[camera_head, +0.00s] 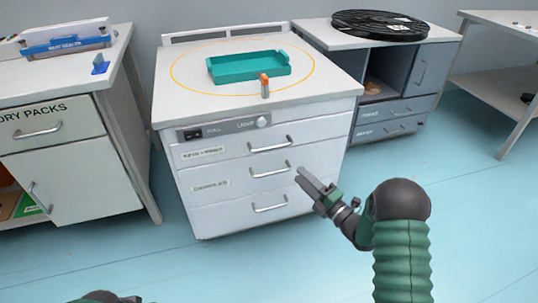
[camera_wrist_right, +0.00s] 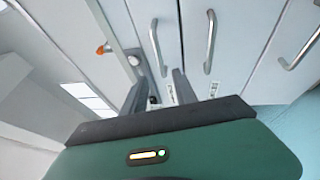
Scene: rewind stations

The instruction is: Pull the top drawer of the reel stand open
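The middle white cabinet has three drawers, all shut: top (camera_head: 240,149), middle (camera_head: 236,175) and bottom (camera_head: 245,208). Its top handle (camera_head: 270,145) is a silver bar; it also shows in the right wrist view (camera_wrist_right: 157,48), with the middle handle (camera_wrist_right: 210,42) to its right. I cannot tell whether this cabinet or the grey one carrying a black reel (camera_head: 380,25) is the reel stand. My right gripper (camera_head: 304,176) is open and empty, in front of the middle cabinet's right side. In the right wrist view its fingers (camera_wrist_right: 157,85) are apart, with the top handle beyond them. My left gripper is out of view.
A teal tray (camera_head: 249,67) and a small orange-capped bottle (camera_head: 264,87) stand on the middle cabinet. A white cabinet (camera_head: 72,170) is at left; the grey cabinet (camera_head: 400,80) is at right, behind. The blue floor (camera_head: 480,220) is clear.

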